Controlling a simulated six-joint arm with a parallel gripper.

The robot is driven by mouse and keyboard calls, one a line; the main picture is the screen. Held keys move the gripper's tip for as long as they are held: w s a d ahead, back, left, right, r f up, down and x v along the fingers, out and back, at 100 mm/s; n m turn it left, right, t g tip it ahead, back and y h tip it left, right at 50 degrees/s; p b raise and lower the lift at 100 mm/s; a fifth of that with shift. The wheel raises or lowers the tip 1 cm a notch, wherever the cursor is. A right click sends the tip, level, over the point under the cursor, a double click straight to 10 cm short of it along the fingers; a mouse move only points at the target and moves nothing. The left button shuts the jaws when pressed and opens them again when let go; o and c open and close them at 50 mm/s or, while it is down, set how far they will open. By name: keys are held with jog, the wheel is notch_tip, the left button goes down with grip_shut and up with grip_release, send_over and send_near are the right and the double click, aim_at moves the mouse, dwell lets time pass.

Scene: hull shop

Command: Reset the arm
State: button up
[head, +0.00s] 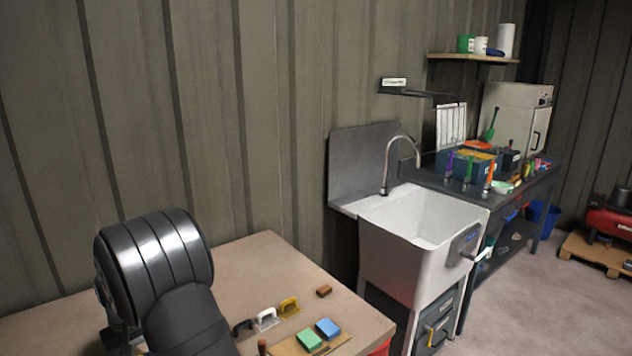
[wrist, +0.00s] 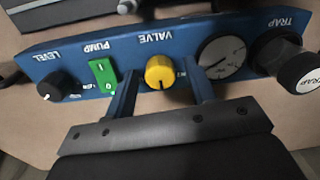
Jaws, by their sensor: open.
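In the wrist view my gripper (wrist: 163,88) is open, its two fingers apart. It points at a blue control panel (wrist: 215,28) that appears upside down. A yellow knob (wrist: 159,72) under the label VALVE shows between the fingertips; I cannot tell how far they are from it. In the head view my dark arm stands at the lower left, and my gripper is not in sight there.
The panel also bears a green switch (wrist: 103,74), a black knob (wrist: 58,86), a gauge (wrist: 221,55) and a TRAP knob (wrist: 279,53). The tan bench (head: 262,262) holds sponges and handled tools at its right. A white sink (head: 385,250) stands beyond.

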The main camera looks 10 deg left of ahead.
jog(key=m, duration=0.7)
jog(key=shift+m, duration=0.4)
jog(key=shift+r, duration=1.5)
jog(key=o, duration=1.1)
jog(key=w+d+r+n+t+y, duration=0.1)
jog(key=d+r+n, duration=0.25)
jog(key=r, duration=0.65)
jog(key=w+d+r+n, duration=0.1)
jog(key=d+r+n, duration=0.25)
jog(key=r, duration=0.65)
notch_tip(320, 180, down, 9)
jog(key=w, duration=0.1)
jog(key=shift+a+f+m, duration=0.2)
jog(key=shift+a+m, duration=0.1)
jog(key=shift+a, duration=0.1)
